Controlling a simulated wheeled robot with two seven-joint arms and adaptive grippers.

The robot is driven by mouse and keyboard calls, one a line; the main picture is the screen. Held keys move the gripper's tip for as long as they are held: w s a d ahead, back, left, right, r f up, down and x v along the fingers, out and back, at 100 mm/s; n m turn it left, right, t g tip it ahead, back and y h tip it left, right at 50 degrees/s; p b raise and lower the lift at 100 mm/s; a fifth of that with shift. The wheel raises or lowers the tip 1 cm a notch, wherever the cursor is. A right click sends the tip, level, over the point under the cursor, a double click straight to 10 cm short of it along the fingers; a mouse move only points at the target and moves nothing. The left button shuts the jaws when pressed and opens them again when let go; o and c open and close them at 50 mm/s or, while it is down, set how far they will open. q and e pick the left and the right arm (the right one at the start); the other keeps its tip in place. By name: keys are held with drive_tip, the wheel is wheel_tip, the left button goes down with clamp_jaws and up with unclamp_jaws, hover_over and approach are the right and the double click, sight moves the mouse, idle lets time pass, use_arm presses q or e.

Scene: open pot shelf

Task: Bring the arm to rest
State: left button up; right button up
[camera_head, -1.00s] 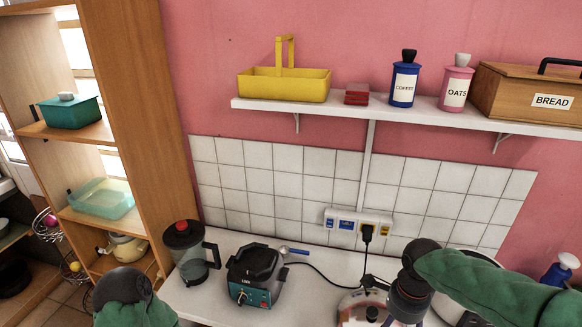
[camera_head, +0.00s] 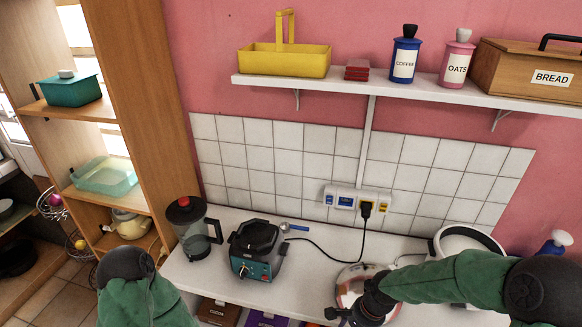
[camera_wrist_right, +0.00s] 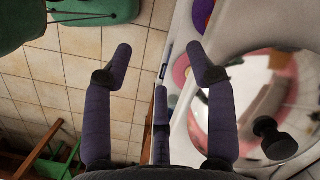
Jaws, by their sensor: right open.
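My right arm (camera_head: 450,278) comes in from the right in the head view, its green sleeve reaching across the counter. My right gripper (camera_head: 345,315) is at the counter's front edge, in front of a shiny round pot (camera_head: 350,277) that it and the arm partly hide. In the right wrist view the gripper (camera_wrist_right: 158,62) has its fingers spread with nothing between them. The shiny pot (camera_wrist_right: 250,85) and its black knob (camera_wrist_right: 278,140) are close to the right finger there. My left arm (camera_head: 135,285) shows only in part at the lower left; its gripper is out of view.
The counter (camera_head: 205,275) holds a blender (camera_head: 190,228), a dark teal-based appliance (camera_head: 255,248) and a blue-handled spoon (camera_head: 292,227). A white-rimmed round thing (camera_head: 465,240) stands behind my right arm. The wall shelf (camera_head: 420,94) is well above. Tiled floor (camera_wrist_right: 60,75) lies left of the counter.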

drive_tip(key=s+a+f+n, duration=0.3)
drive_tip(key=s+f+n, duration=0.1)
drive_tip(key=f, duration=0.5)
drive_tip(key=s+a+f+n+y, duration=0.1)
drive_tip(key=s+a+f+n, duration=0.2)
drive_tip(key=s+f, duration=0.4)
wheel_tip(320, 180, down, 2)
drive_tip(key=shift+a+f+n, duration=0.15)
drive_tip(key=shift+a+n, duration=0.1)
drive_tip(key=shift+n, duration=0.65)
drive_tip(key=shift+s, duration=0.1)
